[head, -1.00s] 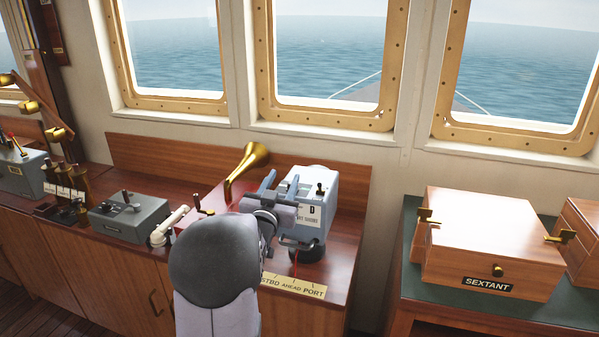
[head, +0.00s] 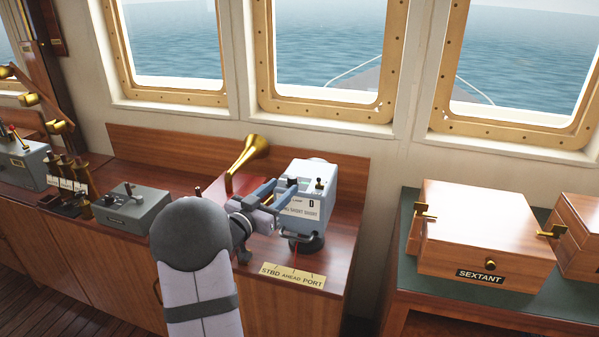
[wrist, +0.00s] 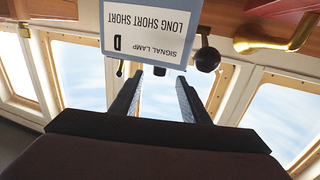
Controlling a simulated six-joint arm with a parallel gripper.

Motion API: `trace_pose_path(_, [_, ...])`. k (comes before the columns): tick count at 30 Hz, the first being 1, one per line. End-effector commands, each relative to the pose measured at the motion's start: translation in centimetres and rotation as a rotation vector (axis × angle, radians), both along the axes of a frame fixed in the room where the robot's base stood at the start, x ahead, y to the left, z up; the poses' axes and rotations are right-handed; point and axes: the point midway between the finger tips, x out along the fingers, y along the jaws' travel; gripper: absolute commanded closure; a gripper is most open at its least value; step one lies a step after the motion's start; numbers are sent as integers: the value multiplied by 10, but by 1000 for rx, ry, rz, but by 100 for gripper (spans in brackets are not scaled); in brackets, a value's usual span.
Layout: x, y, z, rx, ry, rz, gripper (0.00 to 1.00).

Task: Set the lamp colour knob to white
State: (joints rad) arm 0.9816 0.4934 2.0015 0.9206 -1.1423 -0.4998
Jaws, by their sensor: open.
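The signal lamp (head: 318,178) is a pale blue-grey box on a dark round foot, on the wooden console. Its front card reads D, LONG SHORT SHORT in the wrist view (wrist: 150,30), where it appears upside down. A small dark knob (head: 292,182) and an upright lever (head: 319,186) show on its top. A black round knob (wrist: 207,59) shows beside the card in the wrist view. I cannot read any colour marks. My gripper (head: 276,191) is open at the lamp's left front. In the wrist view its fingers (wrist: 160,80) straddle a small dark part below the card; contact is unclear.
A brass horn (head: 247,160) stands just left of the lamp. A STBD AHEAD PORT plate (head: 292,276) lies in front of it. A grey box with levers (head: 132,207) is further left. The sextant case (head: 486,230) stands on a separate table to the right.

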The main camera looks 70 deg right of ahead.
Motion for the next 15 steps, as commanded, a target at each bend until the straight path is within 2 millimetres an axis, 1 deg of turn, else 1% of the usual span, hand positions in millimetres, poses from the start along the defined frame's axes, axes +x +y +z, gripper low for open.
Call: trace_pose_path(15, [-19,-79,1,0,1,-1,58])
